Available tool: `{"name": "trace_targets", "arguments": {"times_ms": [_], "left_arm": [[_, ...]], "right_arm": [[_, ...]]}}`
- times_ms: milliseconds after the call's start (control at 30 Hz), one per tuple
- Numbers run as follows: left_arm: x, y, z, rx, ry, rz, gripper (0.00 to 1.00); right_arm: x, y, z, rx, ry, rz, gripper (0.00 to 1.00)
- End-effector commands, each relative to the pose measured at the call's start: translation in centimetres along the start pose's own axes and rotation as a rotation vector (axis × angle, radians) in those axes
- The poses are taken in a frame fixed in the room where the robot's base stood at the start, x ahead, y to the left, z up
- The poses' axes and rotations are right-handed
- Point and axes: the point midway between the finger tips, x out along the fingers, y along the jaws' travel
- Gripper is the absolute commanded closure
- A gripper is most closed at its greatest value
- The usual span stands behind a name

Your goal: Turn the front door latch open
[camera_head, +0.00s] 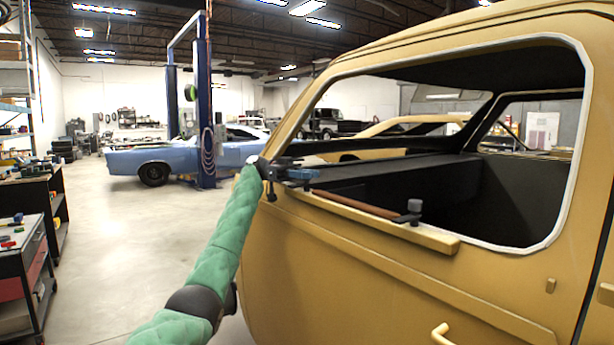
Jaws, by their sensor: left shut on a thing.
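The front door latch shows as a long brown bar (355,203) on the yellow ledge below the window opening of a yellow vehicle shell. A dark knob (414,207) stands at the bar's right end. My left gripper (300,174), dark with a blue part at its tip, reaches to the bar's left end at the front corner of the opening. It is shut on the latch there, though its fingers hide the exact contact. My right gripper is out of view.
A tool cart (22,270) stands at the left. A blue car (150,160) and a lift post (207,110) are behind. The floor between is clear.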

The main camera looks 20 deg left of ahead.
Motion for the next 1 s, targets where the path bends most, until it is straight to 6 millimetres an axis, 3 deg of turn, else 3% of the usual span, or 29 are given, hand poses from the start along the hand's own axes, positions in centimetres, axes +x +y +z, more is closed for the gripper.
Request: {"name": "trace_targets", "arguments": {"times_ms": [33,100,467,1000], "left_arm": [[0.0,0.0,0.0,0.0,0.0,-0.001,0.69],[0.0,0.0,0.0,0.0,0.0,-0.001,0.55],[-0.3,0.0,0.0,0.0,0.0,-0.002,0.55],[-6.4,-0.1,0.0,-0.002,-0.002,0.0,0.55]], "right_arm": [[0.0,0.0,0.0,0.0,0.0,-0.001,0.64],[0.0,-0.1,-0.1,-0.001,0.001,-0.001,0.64],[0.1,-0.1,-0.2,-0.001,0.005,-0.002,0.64],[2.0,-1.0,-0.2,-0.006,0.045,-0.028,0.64]]}}
